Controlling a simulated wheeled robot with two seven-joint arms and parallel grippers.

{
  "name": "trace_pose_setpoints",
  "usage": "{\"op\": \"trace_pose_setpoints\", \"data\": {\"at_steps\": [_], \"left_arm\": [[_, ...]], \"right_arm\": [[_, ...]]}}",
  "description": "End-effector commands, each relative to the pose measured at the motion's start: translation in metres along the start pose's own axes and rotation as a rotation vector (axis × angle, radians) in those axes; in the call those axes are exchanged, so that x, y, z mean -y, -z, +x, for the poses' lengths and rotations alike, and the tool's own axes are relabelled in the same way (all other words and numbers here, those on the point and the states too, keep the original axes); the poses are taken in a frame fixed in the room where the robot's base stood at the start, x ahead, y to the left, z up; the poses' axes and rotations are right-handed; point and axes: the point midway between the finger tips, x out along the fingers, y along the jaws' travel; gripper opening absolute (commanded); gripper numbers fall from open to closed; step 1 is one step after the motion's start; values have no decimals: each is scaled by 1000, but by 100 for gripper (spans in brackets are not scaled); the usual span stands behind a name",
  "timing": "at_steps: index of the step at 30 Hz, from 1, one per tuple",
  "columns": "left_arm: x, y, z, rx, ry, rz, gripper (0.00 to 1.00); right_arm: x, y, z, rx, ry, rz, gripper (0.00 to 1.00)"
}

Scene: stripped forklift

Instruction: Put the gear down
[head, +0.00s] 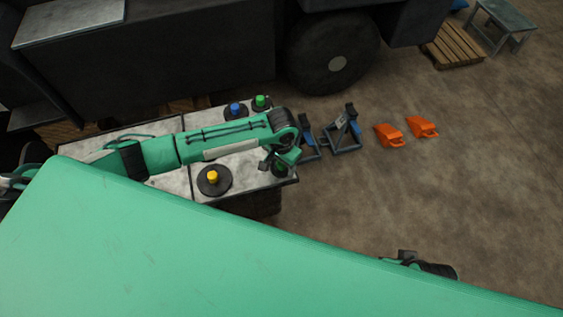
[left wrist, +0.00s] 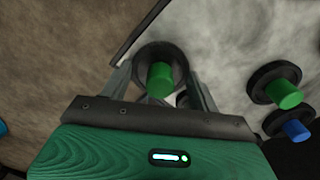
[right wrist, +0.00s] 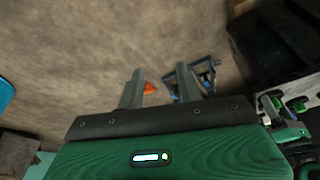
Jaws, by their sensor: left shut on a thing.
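My left gripper (head: 281,163) is at the right end of the grey-topped table (head: 165,180). It is shut on a dark round gear with a green hub; the gear (left wrist: 148,55) sits between the fingers in the left wrist view. In the head view the gripper partly hides this gear. I cannot tell whether it touches the tabletop. Another green-hubbed piece (head: 261,101) and a blue-hubbed one (head: 235,109) stand at the table's back edge. A yellow-hubbed one (head: 212,178) stands near the front edge. My right gripper (right wrist: 160,88) is open and empty over the floor.
A dark vehicle with a large wheel (head: 332,55) stands behind the table. Blue-grey stands (head: 343,135) and orange wedges (head: 389,136) are on the floor to the right. A pallet (head: 453,45) and small bench (head: 502,20) are farther back.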

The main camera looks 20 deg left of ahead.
Motion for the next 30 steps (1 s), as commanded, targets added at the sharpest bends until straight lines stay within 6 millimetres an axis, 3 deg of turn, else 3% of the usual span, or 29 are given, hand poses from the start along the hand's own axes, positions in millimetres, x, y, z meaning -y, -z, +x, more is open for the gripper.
{"op": "trace_pose_setpoints", "data": {"at_steps": [6, 7, 10, 20, 25, 30], "left_arm": [[0, 0, 0, 0, 0, 0, 42], [0, 0, 1, 1, 0, 0, 64], [0, 0, 1, 0, 0, 0, 84], [0, 0, 0, -1, 0, 0, 84], [0, 1, -24, -3, -1, 0, 84], [0, 1, -61, -3, -1, 1, 84]], "right_arm": [[0, 0, 0, 3, 0, 0, 36], [0, -1, 2, 5, -1, 0, 36], [0, -3, 6, 14, -1, 0, 36], [-1, -3, 7, 14, -1, 0, 36], [0, 2, 0, 0, -1, 0, 36], [0, -3, 26, 34, 0, 2, 36]]}}
